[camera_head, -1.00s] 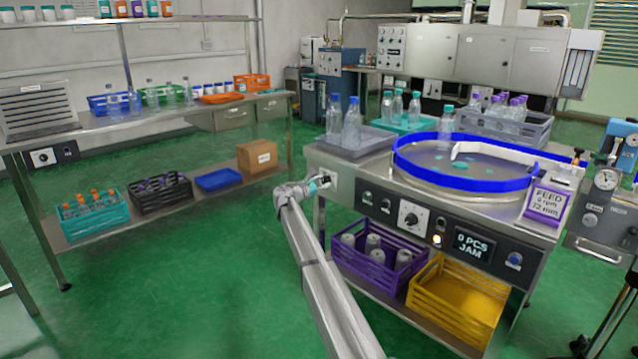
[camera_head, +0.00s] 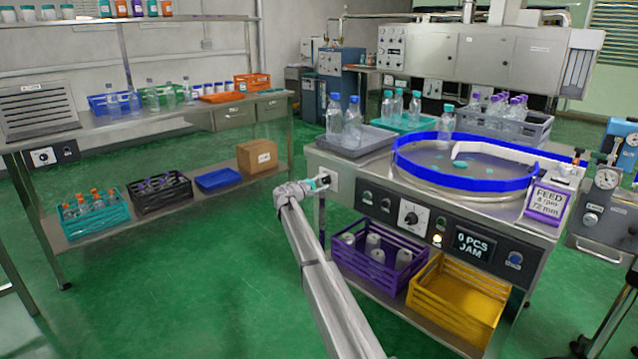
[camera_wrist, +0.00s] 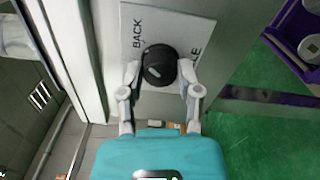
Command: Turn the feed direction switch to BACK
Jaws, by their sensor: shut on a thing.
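The feed direction switch is a round black knob (camera_wrist: 159,65) on a pale plate (camera_wrist: 131,22) on the machine's left end. In the wrist view BACK is printed at the plate's upper left, and a partly hidden label ending in E is at the right. My gripper (camera_wrist: 160,74) is shut on the knob, one finger on each side. A light mark on the knob lies toward its left side; its exact pointing is hard to tell. In the head view my gripper (camera_head: 318,183) meets the machine's left end, and the knob is small there.
The machine's turntable has a blue rim (camera_head: 465,184); its display (camera_head: 473,246) reads 0 PCS JAM. A purple crate (camera_head: 375,262) and a yellow crate (camera_head: 455,300) stand on the shelf below. A bench (camera_head: 130,125) is at left, with open green floor between.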

